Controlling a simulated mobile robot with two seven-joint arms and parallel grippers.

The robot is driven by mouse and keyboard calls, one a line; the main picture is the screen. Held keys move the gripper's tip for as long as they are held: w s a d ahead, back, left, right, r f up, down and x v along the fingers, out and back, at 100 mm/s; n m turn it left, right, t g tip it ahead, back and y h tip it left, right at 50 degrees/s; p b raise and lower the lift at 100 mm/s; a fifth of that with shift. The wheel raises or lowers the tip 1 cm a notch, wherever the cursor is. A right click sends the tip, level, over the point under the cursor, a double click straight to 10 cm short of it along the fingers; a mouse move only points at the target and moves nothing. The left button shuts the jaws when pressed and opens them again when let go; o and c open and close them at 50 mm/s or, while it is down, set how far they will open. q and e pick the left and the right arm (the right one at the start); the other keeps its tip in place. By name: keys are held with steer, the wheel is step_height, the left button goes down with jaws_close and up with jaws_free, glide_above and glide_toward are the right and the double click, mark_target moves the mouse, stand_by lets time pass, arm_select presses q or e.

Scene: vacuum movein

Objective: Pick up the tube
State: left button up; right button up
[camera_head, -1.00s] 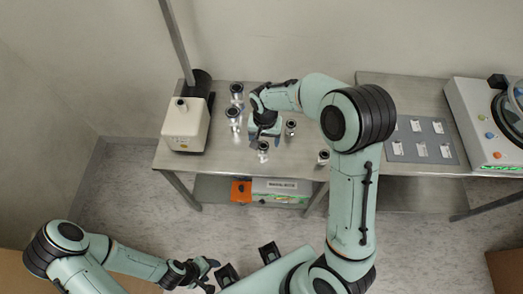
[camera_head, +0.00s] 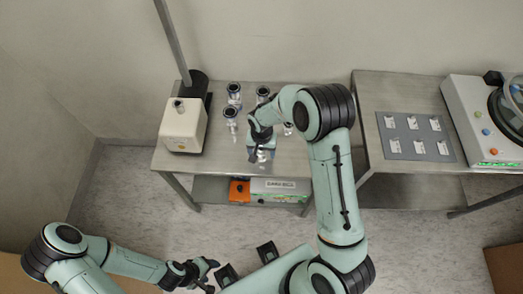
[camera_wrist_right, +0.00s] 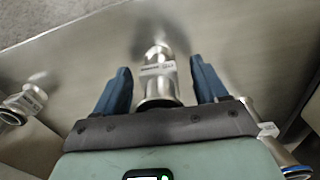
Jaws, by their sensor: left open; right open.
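Several metal tubes with dark round tops stand on the left steel table. One tube (camera_head: 262,156) near the front edge is partly covered by my right gripper (camera_head: 257,152). In the right wrist view, a shiny tube (camera_wrist_right: 158,82) with a white label lies between the two blue fingers of the right gripper (camera_wrist_right: 161,84), with gaps at both sides. The right gripper is open. Other tubes stand behind it, at the back left (camera_head: 233,90), left (camera_head: 230,115) and back middle (camera_head: 262,93). My left gripper (camera_head: 207,272) is open, low and away from the table.
A white pump-like device (camera_head: 183,125) stands at the table's left end beside a pole. The right table (camera_head: 400,88) holds a grey mat (camera_head: 415,137) with several small parts and a white machine (camera_head: 480,120). An orange-and-grey unit (camera_head: 270,190) sits on the lower shelf.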

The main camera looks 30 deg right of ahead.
steer(key=c, duration=1.2)
steer(key=shift+r, duration=0.1)
